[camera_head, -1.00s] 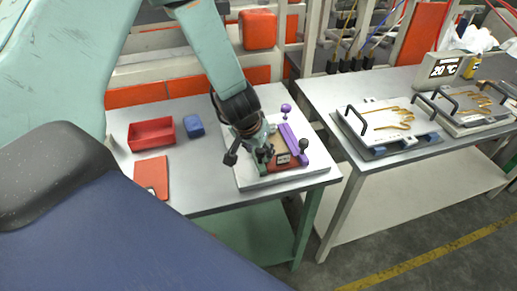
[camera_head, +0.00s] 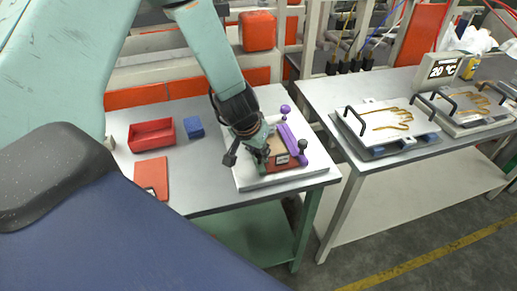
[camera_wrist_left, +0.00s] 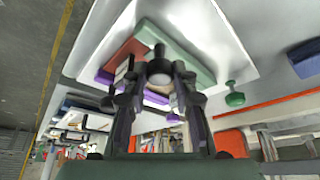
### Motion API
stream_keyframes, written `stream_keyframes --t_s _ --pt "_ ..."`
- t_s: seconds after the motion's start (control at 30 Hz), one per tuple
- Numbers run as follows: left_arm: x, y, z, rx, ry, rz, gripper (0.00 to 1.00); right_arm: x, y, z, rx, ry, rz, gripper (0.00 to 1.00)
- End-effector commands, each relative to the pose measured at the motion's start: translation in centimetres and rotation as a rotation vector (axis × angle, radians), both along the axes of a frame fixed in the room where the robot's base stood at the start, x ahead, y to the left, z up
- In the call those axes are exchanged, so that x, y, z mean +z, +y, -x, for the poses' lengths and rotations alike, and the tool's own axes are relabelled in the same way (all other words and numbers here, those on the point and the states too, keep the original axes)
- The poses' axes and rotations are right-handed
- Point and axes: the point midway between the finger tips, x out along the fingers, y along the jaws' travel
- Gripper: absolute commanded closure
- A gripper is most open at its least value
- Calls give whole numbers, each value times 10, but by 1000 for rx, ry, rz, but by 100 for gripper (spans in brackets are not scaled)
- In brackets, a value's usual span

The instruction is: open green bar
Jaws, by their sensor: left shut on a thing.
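The green bar (camera_wrist_left: 185,52) lies along one side of a small fixture on a white plate, clearest in the left wrist view. A black knob (camera_wrist_left: 158,66) sits between my left gripper's fingers. In the head view my left gripper (camera_head: 262,157) reaches down to the fixture's left side, shut on this knob, and mostly covers the green bar. A round green knob (camera_wrist_left: 235,99) stands beside the bar. A purple bar (camera_head: 292,141) with a black knob (camera_head: 303,146) lies on the fixture's other side, near a purple knob (camera_head: 285,110). My right gripper is not visible.
The white plate (camera_head: 310,180) rests on a grey table. A red bin (camera_head: 151,134), a blue block (camera_head: 194,127) and a red-orange pad (camera_head: 152,175) lie to the left. A second table at right holds handled plates with glove shapes (camera_head: 393,121).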

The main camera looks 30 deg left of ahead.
Motion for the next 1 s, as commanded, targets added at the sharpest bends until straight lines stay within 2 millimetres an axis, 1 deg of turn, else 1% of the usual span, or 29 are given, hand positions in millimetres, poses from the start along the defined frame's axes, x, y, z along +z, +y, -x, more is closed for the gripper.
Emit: stream_keyframes --t_s 0.2,0.33,0.43,0.7,0.73,1.0 --pt "1 16 19 4 5 0 100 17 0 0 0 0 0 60" --pt "1 23 27 4 3 0 100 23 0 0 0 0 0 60" --pt "0 25 29 3 2 -1 100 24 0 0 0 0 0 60" --pt "-1 25 29 2 0 -2 100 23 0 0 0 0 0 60" --pt "-1 25 29 2 0 -2 72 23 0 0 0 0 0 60" --pt "0 25 29 1 0 -2 50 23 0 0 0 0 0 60"
